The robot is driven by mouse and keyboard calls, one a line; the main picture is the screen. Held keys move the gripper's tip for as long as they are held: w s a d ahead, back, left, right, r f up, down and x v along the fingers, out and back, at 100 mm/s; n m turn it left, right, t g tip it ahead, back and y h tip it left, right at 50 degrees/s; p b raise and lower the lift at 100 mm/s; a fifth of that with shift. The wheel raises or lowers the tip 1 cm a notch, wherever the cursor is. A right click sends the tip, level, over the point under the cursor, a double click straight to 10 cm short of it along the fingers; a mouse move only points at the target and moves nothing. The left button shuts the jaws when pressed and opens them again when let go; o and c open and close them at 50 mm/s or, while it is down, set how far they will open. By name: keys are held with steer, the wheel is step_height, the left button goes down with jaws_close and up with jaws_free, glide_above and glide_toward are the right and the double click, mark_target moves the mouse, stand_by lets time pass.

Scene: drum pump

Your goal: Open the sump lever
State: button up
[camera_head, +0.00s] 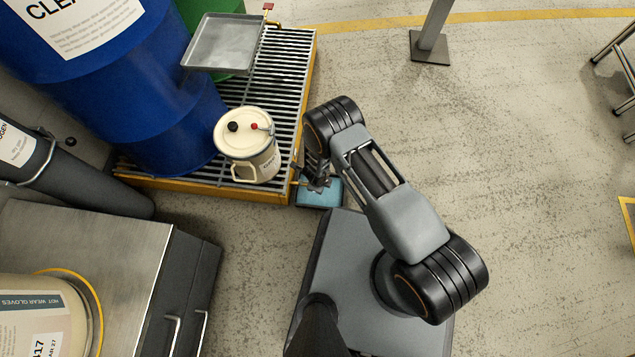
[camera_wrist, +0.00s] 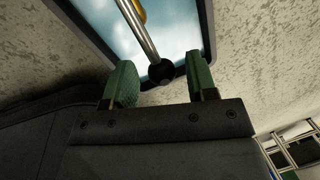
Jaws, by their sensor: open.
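In the wrist view, the sump lever shows as a metal rod (camera_wrist: 137,28) ending in a black ball knob (camera_wrist: 161,71). A yellow part shows beside the rod at the top edge. My gripper (camera_wrist: 160,78) is open, with a green-padded finger on either side of the knob. I see a gap between each finger and the knob, and cannot tell its depth. In the head view, my gripper (camera_head: 318,184) is low at the front right corner of the grated yellow pallet (camera_head: 299,70), where my wrist hides most of the lever.
A tray of blue liquid (camera_head: 332,194) lies on the floor under my gripper. A cream can (camera_head: 247,160), blue drum (camera_head: 150,90) and grey tray (camera_head: 222,44) are at the pallet. A steel-topped cabinet (camera_head: 110,240) stands lower left. The floor to the right is largely clear.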

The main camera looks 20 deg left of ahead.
step_height(320, 180, up, 14)
steer(key=s+p, duration=0.2)
steer(key=p, duration=0.4)
steer(key=shift+s+f, duration=0.2)
steer(key=shift+s, duration=0.15)
steer(key=shift+a, duration=0.1)
